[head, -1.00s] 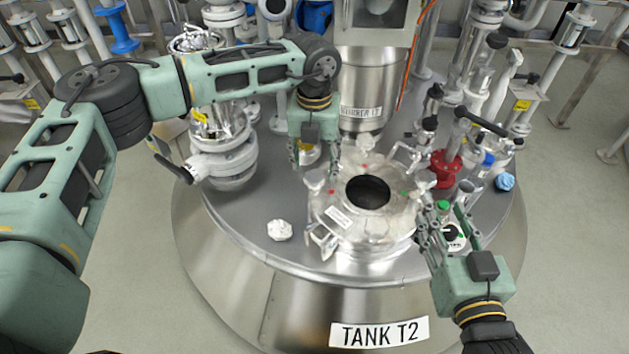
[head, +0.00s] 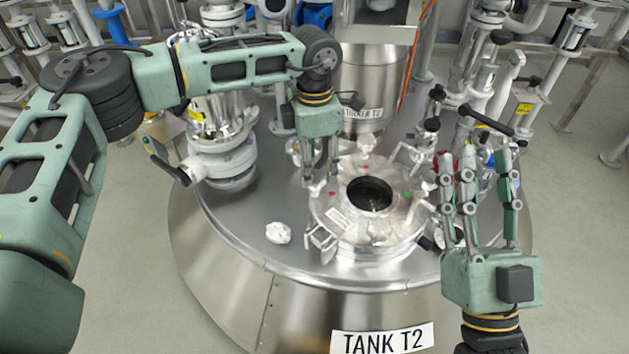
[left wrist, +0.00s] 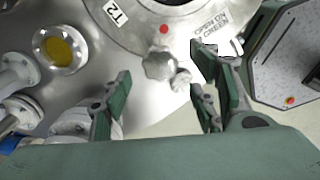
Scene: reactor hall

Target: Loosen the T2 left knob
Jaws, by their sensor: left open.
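The T2 left knob (left wrist: 160,65) is a pale metal lobed knob beside a red dot on the round hatch flange (head: 350,232). In the left wrist view it lies just ahead of and between my left gripper's spread fingers (left wrist: 160,78), with no clear contact. In the head view my left gripper (head: 321,178) points down at the flange's left side and its fingers largely cover the knob. My right gripper (head: 482,165) is open and empty, its fingers pointing up in the picture, right of the flange.
The hatch has a dark round opening (head: 370,194). A crumpled white piece (head: 278,232) lies on the tank top. Valves (head: 222,165) stand at left and pipework crowds the right. A sight glass (left wrist: 60,49) is left in the wrist view.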

